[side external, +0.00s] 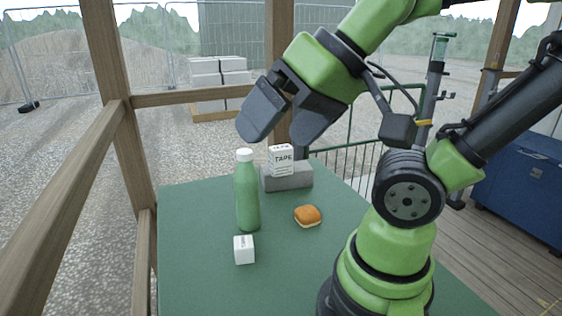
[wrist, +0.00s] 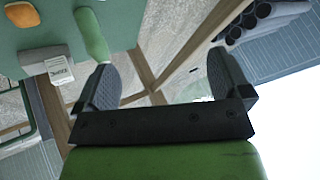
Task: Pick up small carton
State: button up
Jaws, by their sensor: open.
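Two white cartons show in the side view. One, marked TAPE (side external: 281,160), stands upright on a grey block (side external: 287,178). A smaller white box with dark lettering (side external: 244,249) sits on the green table in front of the bottle. My gripper (side external: 277,138) is open and empty, raised above the table near the TAPE carton and bottle. In the wrist view my open fingers (wrist: 163,76) have nothing between them.
A green bottle with a white cap (side external: 247,195) stands between the cartons, slightly left. An orange-brown bun (side external: 307,216) lies right of the bottle. The green table (side external: 190,285) is clear at front left. Wooden posts and rails (side external: 112,85) border it.

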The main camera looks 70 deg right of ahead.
jog(key=w+d+m+h, duration=0.2)
jog(key=w+d, duration=0.5)
jog(key=w, duration=0.1)
jog(key=m+g+h, duration=0.3)
jog(key=g, duration=0.1)
send_near(281, 147)
jog(key=x, duration=0.4)
jog(key=shift+a+f, duration=0.3)
jog(key=shift+a, duration=0.05)
jog(key=shift+d+x, duration=0.15)
jog(key=shift+x, duration=1.35)
jog(key=shift+d+x, duration=0.15)
jog(key=shift+x, duration=1.35)
jog(key=c, duration=1.1)
jog(key=shift+o, duration=0.2)
jog(key=shift+r, duration=0.2)
